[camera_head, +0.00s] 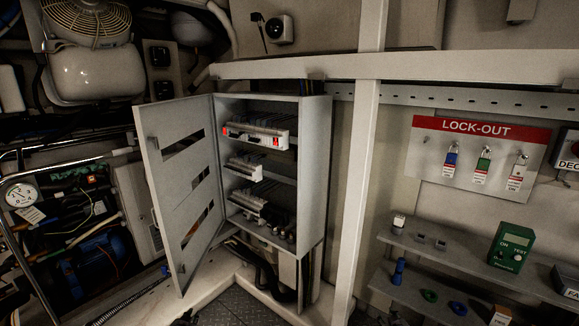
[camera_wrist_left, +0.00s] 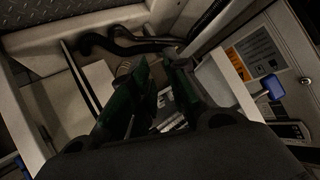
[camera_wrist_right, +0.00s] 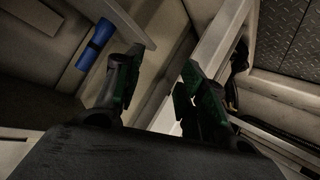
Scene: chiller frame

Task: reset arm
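My left gripper (camera_wrist_left: 160,78) shows in the left wrist view. Its two green-padded fingers are apart, with nothing seen held between them. My right gripper (camera_wrist_right: 158,76) shows in the right wrist view, also with its fingers apart and empty. Neither gripper can be made out clearly in the head view. The grey electrical cabinet (camera_head: 313,175) stands in the middle of the head view. Its slotted door (camera_head: 178,200) is swung open to the left, showing rows of breakers (camera_head: 256,136).
A white post (camera_head: 362,150) stands right of the cabinet. Shelves (camera_head: 440,251) at the right hold a green tester (camera_head: 511,247) and small parts. Padlocks (camera_head: 482,166) hang on the lock-out board (camera_head: 425,165). A gauge (camera_head: 20,195) and pipes crowd the left.

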